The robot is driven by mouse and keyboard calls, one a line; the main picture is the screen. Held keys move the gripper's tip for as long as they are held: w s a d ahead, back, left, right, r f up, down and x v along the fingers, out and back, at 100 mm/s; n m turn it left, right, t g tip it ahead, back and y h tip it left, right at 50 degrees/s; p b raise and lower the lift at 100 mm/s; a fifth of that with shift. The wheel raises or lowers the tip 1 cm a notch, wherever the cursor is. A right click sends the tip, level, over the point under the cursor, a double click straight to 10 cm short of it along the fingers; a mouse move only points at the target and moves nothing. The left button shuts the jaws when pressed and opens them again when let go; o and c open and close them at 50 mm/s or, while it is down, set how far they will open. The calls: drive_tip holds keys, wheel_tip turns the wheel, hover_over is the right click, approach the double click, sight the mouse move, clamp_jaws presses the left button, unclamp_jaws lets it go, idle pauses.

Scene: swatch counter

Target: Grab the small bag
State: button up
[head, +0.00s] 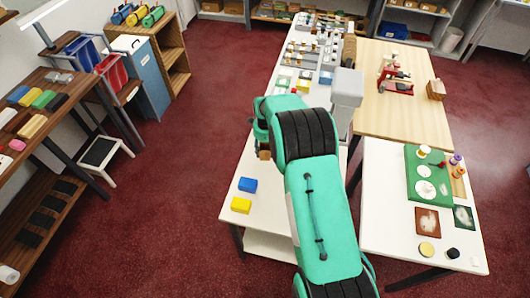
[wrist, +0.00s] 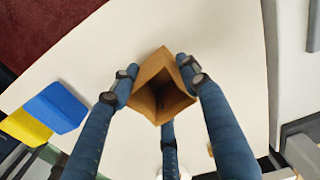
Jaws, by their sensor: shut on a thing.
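The small bag (wrist: 148,74) is brown paper with an open top. It sits between the fingers of my gripper (wrist: 158,78) in the wrist view. The blue fingers press on it from the left and right, and a third finger is below it in the picture. In the head view a small brown part of the bag (head: 264,155) shows at the left of my green arm, over the white counter. The arm hides the rest. I cannot tell whether the bag touches the counter.
A blue block (head: 247,185) and a yellow block (head: 241,205) lie on the white counter (head: 262,222), nearer its front. A grey box-like post (head: 347,88) stands right of my arm. Swatches and small items fill the counter's far end. A side table (head: 385,215) holds a green mat.

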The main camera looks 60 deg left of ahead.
sight(265, 145)
drive_tip(key=shift+r, duration=0.15)
drive_tip(key=shift+r, duration=0.65)
wheel_tip(265, 145, up, 2)
drive_tip(key=s+d, duration=0.2)
drive_tip(key=d, duration=0.3)
drive_tip(key=s+d+r, duration=0.1)
drive_tip(key=s+d, duration=0.1)
drive_tip(key=d, duration=0.2)
drive_tip(key=s+d, duration=0.2)
drive_tip(key=d, duration=0.3)
drive_tip(key=shift+s+d+r, duration=0.1)
drive_tip(key=shift+d+r, duration=0.15)
drive_tip(key=shift+d, duration=0.1)
